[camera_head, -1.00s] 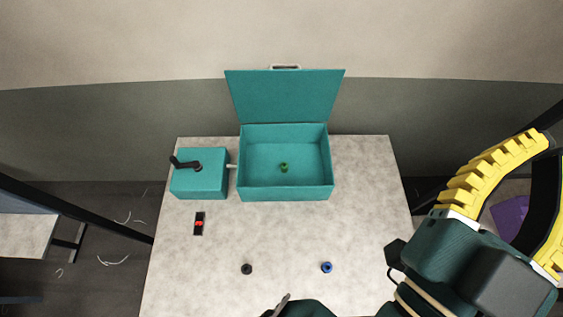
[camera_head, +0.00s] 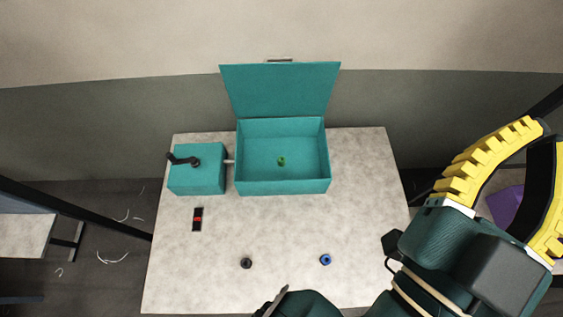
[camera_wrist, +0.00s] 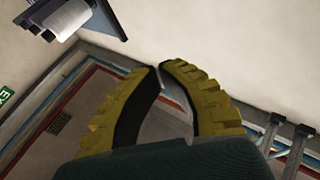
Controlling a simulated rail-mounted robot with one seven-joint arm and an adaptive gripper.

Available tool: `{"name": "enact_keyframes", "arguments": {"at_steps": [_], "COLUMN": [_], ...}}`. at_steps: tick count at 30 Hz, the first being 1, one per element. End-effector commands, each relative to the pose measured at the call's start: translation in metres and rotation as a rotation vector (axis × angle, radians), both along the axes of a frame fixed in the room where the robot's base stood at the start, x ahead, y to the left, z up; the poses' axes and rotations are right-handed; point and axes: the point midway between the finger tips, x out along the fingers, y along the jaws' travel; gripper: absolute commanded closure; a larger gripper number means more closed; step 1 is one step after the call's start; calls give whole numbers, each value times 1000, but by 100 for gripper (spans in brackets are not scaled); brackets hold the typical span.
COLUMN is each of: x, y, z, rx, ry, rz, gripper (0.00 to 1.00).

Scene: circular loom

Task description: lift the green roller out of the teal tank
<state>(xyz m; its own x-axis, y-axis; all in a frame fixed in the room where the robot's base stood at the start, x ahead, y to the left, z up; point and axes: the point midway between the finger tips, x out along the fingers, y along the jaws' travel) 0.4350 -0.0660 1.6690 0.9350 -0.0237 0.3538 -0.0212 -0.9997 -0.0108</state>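The teal tank (camera_head: 283,188) stands open at the back of the table, with its lid (camera_head: 280,90) raised behind it. The small green roller (camera_head: 281,161) lies inside on the tank floor, near the middle. My gripper (camera_head: 549,132), with yellow ridged fingers, is at the far right of the head view, well apart from the tank. In the wrist view its fingertips (camera_wrist: 160,68) meet with nothing between them. The tank and roller are not in the wrist view.
A teal box (camera_head: 196,178) with a black crank (camera_head: 182,160) joins the tank's left side. A black-and-red switch (camera_head: 197,219), a black ring (camera_head: 246,263) and a blue ring (camera_head: 325,259) sit on the table (camera_head: 280,225). The table's middle is clear.

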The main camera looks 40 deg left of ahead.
Motion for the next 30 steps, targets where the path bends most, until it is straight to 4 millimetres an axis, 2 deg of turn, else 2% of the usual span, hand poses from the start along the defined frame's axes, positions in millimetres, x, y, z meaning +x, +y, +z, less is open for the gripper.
{"name": "enact_keyframes", "arguments": {"at_steps": [12, 23, 30], "x": [0, 0, 0], "y": [0, 0, 0], "z": [0, 0, 0], "rx": [0, 0, 0], "ry": [0, 0, 0], "rz": [0, 0, 0], "gripper": [100, 30, 29]}}
